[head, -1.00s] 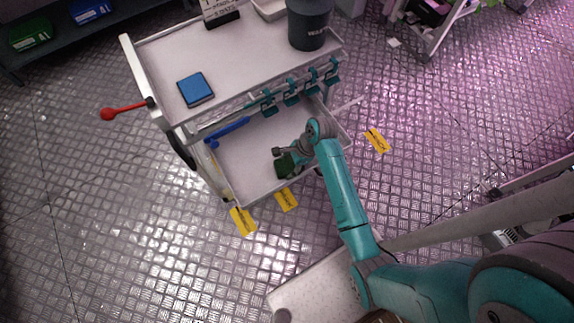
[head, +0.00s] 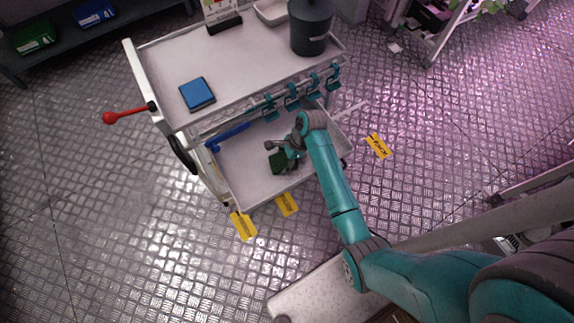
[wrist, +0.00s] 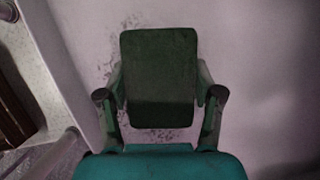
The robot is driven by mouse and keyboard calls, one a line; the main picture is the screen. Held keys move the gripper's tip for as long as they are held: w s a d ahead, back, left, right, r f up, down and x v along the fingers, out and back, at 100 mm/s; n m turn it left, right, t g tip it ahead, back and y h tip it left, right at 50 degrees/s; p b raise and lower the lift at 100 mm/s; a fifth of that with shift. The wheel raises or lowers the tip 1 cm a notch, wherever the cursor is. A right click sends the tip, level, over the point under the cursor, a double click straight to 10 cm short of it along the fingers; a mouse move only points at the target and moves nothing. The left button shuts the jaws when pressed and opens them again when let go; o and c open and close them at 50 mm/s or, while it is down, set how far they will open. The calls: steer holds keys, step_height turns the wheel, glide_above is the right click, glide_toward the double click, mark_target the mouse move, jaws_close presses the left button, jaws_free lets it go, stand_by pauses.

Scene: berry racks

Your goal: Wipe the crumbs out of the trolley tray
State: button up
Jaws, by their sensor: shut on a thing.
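My gripper (head: 288,151) is shut on a dark green sponge (head: 278,163), inside the trolley's lower tray (head: 243,181). In the wrist view the sponge (wrist: 159,62) sits between the two fingers of my gripper (wrist: 160,95), its broad face toward the camera. I cannot tell whether the sponge touches the tray floor. The crumbs are too small to make out in the head view.
The trolley's upper shelf (head: 165,67) overhangs the tray's far part. It carries a blue sponge (head: 197,94), a dark bin (head: 311,30) and a sign. Teal clips (head: 292,97) hang along its near edge. A blue tool (head: 229,136) lies at the tray's far left.

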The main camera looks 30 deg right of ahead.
mark_target(303, 167)
steer(key=shift+w+d+f, duration=0.1)
steer(key=shift+w+d, duration=0.05)
steer(key=shift+d, duration=1.35)
steer(key=shift+s+f, duration=0.2)
steer(key=shift+s, duration=1.75)
steer(key=shift+s+f, duration=0.2)
steer(key=shift+s, duration=1.75)
steer(key=shift+c, duration=0.2)
steer(key=shift+s+d+r, duration=0.1)
steer(key=shift+s+d, duration=0.1)
steer(key=shift+d, duration=1.1)
steer(key=shift+o, duration=0.2)
steer(key=shift+w+d+r, duration=0.1)
steer(key=shift+w+d, duration=0.1)
steer(key=shift+w, duration=0.6)
steer(key=shift+w+d+r, duration=0.1)
steer(key=shift+w+d, duration=0.05)
steer(key=shift+w, duration=0.6)
steer(key=shift+w+a+r, duration=0.1)
steer(key=shift+w+r, duration=0.05)
steer(key=shift+w, duration=1.15)
steer(key=shift+w+a+r, duration=0.1)
steer(key=shift+w+r, duration=0.05)
steer(key=shift+w, duration=1.1)
steer(key=shift+r, duration=3.05)
steer(key=shift+r, duration=0.1)
